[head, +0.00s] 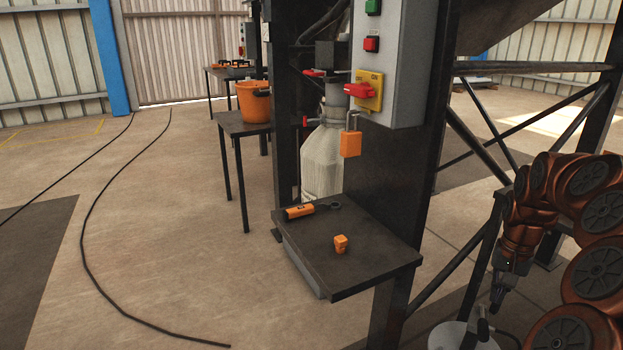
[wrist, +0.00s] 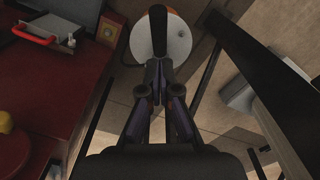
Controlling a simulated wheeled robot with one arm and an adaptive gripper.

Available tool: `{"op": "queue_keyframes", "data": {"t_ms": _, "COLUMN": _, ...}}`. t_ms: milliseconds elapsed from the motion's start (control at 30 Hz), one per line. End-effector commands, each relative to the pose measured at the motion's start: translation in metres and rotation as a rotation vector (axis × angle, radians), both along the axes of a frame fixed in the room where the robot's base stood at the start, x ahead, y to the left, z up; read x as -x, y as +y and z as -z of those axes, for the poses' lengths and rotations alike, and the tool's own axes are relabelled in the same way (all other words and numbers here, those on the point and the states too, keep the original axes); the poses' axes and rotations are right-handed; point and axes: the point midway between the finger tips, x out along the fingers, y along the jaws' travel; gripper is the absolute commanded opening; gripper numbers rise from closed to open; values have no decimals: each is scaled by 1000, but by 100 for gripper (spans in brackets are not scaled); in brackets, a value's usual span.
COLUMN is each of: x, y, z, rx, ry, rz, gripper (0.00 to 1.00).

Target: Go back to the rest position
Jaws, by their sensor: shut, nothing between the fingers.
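My arm is folded at the right edge of the head view, with my gripper (head: 497,296) pointing down, right of the steel frame and away from the small table. In the wrist view my gripper (wrist: 156,68) has its fingers together with nothing between them. Below the fingertips is a white round object (wrist: 178,48) with a dark bar over it; it also shows in the head view (head: 450,338), partly cut off by the bottom edge.
A dark table (head: 375,257) holds an orange-handled tool (head: 300,212) and a small orange block (head: 341,244). A grey control box (head: 403,70) carries a red switch and an orange padlock (head: 350,144). An orange bucket (head: 253,105) stands behind. Steel braces stand close to my arm. Floor at left is clear except cables.

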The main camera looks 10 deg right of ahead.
Motion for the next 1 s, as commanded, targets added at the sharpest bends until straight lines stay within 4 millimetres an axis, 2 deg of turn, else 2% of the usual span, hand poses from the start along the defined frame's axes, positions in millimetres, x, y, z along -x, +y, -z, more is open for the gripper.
{"op": "queue_keyframes", "data": {"t_ms": 167, "x": -3, "y": 32, "z": -41, "rx": -7, "ry": -4, "rz": -72, "gripper": 0}}
{"op": "queue_keyframes", "data": {"t_ms": 300, "x": -1, "y": 76, "z": -90, "rx": -16, "ry": -7, "rz": -171, "gripper": 0}}
{"op": "queue_keyframes", "data": {"t_ms": 467, "x": 9, "y": 126, "z": -138, "rx": -26, "ry": -1, "rz": -283, "gripper": 0}}
{"op": "queue_keyframes", "data": {"t_ms": 700, "x": 39, "y": 191, "z": -204, "rx": -34, "ry": 22, "rz": -428, "gripper": 0}}
{"op": "queue_keyframes", "data": {"t_ms": 1000, "x": 92, "y": 254, "z": -276, "rx": -39, "ry": 56, "rz": -574, "gripper": 0}}
